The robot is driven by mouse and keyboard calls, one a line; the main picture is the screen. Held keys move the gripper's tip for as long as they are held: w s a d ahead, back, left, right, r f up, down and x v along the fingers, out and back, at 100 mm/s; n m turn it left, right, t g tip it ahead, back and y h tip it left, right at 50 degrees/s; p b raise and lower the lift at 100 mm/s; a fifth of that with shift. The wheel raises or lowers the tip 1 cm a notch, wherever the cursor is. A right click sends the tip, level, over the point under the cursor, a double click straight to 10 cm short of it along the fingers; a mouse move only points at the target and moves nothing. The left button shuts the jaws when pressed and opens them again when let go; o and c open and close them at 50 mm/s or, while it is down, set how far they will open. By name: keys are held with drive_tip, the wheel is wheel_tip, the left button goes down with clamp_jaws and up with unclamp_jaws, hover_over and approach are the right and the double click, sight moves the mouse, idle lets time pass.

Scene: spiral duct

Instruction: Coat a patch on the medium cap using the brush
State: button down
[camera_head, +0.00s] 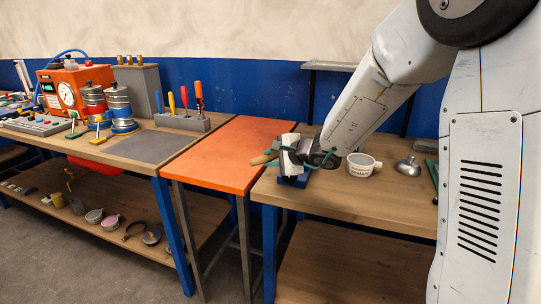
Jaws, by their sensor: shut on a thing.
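My gripper (291,157) is at the left end of the right-hand wooden table, beside the orange table. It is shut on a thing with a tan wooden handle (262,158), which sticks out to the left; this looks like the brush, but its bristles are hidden. A silver domed metal piece with a knob (408,168) sits on the right-hand table and may be a cap; I cannot tell whether it is the medium one. A white pot (362,166) with a dark label stands between it and my gripper.
A blue block (292,181) is just under my gripper. The orange tabletop (222,158) is clear. The left bench holds an orange machine (70,88), stacked cans (120,108) and a tool rack (183,121). Small parts lie on its lower shelf (105,205).

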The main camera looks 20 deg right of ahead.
drive_tip(key=shift+r, duration=2)
drive_tip(key=shift+d+f, duration=0.15)
drive_tip(key=shift+f, duration=0.9)
drive_tip(key=shift+d+f, duration=0.15)
drive_tip(key=shift+f, duration=0.85)
wheel_tip(320, 180, up, 4)
drive_tip(key=shift+r, duration=0.1)
drive_tip(key=s+a, duration=0.3)
drive_tip(key=s, duration=0.2)
drive_tip(key=shift+a, duration=0.3)
